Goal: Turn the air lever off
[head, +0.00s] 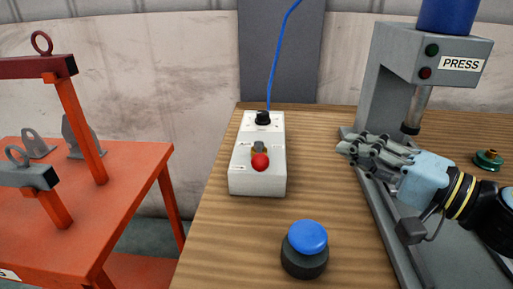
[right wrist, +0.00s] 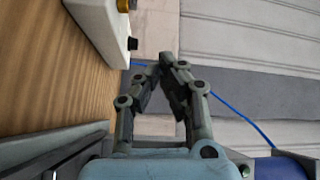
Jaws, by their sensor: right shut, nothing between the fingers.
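The air lever (head: 260,158) has a red ball knob and sits on a white control box (head: 258,183) on the wooden table, left of the press. The knob points toward the front of the box. Small labels beside it are too small to read. My right gripper (head: 345,145) is shut and empty, to the right of the box and apart from it, in front of the press. In the right wrist view its fingertips (right wrist: 167,60) meet, and part of the white box (right wrist: 104,25) shows at upper left. My left gripper is out of view.
A grey press (head: 385,80) stands at the right, its base beside my right arm. A blue push button (head: 307,240) sits in front of the box. A blue hose (head: 275,60) rises behind the box. An orange table (head: 110,165) with metal parts stands left, across a gap.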

